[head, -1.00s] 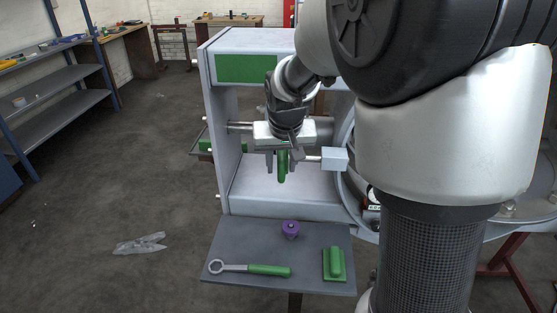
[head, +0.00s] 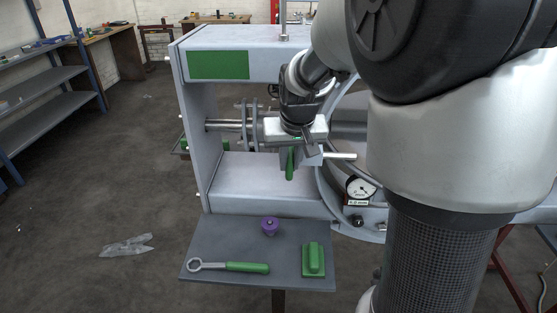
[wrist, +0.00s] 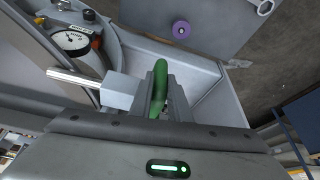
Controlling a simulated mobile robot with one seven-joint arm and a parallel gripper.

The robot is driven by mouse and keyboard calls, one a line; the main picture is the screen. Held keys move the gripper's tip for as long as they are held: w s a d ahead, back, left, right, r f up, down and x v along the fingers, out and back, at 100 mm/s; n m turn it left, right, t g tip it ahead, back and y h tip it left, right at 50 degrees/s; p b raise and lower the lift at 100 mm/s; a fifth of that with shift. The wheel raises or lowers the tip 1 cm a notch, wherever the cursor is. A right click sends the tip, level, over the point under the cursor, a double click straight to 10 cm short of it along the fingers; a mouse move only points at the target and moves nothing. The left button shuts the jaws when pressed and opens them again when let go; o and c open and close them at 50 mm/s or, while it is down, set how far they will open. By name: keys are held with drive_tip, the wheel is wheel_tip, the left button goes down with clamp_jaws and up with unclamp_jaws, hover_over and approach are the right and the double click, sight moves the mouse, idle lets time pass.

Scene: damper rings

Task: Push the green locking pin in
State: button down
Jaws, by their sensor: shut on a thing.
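The handle also shows in the wrist view (wrist: 158,90). My gripper (head: 287,155), seen close up in the wrist view (wrist: 161,78), is shut on this handle. The grey block (head: 313,157) sits right beside the fingers, and it shows in the wrist view (wrist: 120,92). A bright metal rod (head: 342,156) sticks out of the block's far side. The part of the pin inside the block is hidden.
The grey machine frame (head: 205,110) surrounds my gripper, with a dial gauge (head: 360,190) at lower right. Horizontal shafts (head: 228,125) lie to the left. A front tray (head: 215,233) holds a purple knob (head: 270,226), a green-handled wrench (head: 245,267) and a green block (head: 313,260).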

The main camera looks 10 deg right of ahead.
drive_tip(key=shift+s+d, duration=0.1)
drive_tip(key=shift+d, duration=0.25)
drive_tip(key=c, duration=1.7)
unclamp_jaws()
drive_tip(key=shift+r, duration=0.1)
drive_tip(key=shift+s+a+r, duration=0.1)
drive_tip(key=shift+r, duration=0.2)
drive_tip(key=p+v, duration=0.1)
drive_tip(key=v, duration=1.5)
drive_tip(key=shift+s+r+p, duration=0.2)
drive_tip(key=shift+r+p, duration=0.05)
drive_tip(key=shift+p, duration=0.05)
